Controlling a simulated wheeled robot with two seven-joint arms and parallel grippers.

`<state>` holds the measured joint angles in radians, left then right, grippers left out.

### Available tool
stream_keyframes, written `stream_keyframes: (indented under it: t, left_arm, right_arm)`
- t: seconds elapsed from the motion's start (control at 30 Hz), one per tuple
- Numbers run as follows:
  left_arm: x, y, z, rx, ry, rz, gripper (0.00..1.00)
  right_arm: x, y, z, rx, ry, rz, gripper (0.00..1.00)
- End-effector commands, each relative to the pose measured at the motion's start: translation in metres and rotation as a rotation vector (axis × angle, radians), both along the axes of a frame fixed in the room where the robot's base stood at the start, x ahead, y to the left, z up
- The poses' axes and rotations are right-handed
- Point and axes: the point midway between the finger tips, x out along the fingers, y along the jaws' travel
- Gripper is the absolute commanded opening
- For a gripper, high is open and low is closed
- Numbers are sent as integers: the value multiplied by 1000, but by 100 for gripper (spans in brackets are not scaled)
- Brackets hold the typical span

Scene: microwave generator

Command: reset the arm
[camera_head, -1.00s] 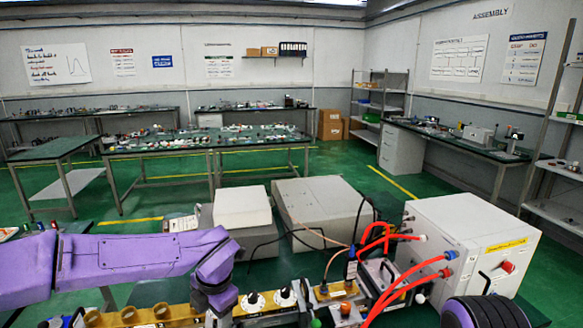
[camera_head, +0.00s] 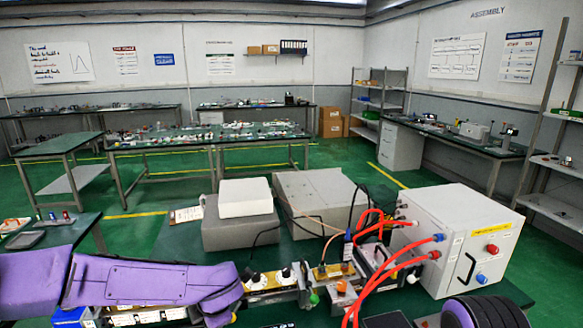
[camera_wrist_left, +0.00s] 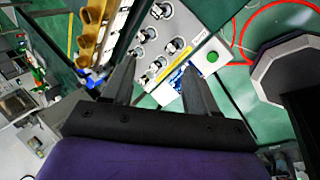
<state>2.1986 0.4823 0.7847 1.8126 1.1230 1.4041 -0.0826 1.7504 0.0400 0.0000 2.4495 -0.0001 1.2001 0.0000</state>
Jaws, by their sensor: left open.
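My left arm (camera_head: 150,283) is purple and reaches in from the lower left of the head view, low over the front of the bench. Its fingertips are hidden there. In the left wrist view my left gripper (camera_wrist_left: 158,66) has its two dark fingers spread apart with nothing held between them. My right gripper is out of view; a dark and purple rounded part of mine shows at the lower right.
A white box (camera_head: 455,240) with red hoses (camera_head: 385,285) stands at the right of the green bench. Grey boxes (camera_head: 315,212) stand behind a row of metal fittings (camera_head: 275,278). Brass-coloured rings (camera_wrist_left: 90,30) lie near the left finger.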

Motion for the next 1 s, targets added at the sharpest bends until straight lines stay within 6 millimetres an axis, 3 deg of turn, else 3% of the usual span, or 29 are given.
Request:
stream_keyframes:
  t: [0.03, 0.17, 0.33, 0.47, 0.5, 0.6, 0.7, 0.8, 0.9, 1.0]
  left_arm:
    - [-5, 4, -21, 55, -2, -55, 58]
    - [-21, 15, -74, 205, -11, -240, 58]
    - [-64, 27, -162, 381, 37, -560, 58]
    - [-133, 40, -250, 478, 145, -898, 58]
    - [-160, 46, -276, 493, 188, -1006, 58]
    - [-229, 63, -328, 499, 312, -1245, 58]
    - [-288, 84, -361, 485, 434, -1410, 58]
    - [-324, 105, -381, 485, 537, -1469, 58]
    - [-338, 110, -393, 481, 576, -1493, 58]
    - [-340, 110, -391, 476, 580, -1492, 58]
  right_arm:
    - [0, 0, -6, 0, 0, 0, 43]
    - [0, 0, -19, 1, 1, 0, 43]
    - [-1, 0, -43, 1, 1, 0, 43]
    - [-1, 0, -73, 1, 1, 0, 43]
    - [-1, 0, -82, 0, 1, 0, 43]
    - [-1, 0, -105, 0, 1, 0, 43]
    - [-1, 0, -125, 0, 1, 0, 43]
    - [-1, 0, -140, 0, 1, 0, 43]
    - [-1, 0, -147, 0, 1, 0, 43]
    - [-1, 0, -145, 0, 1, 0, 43]
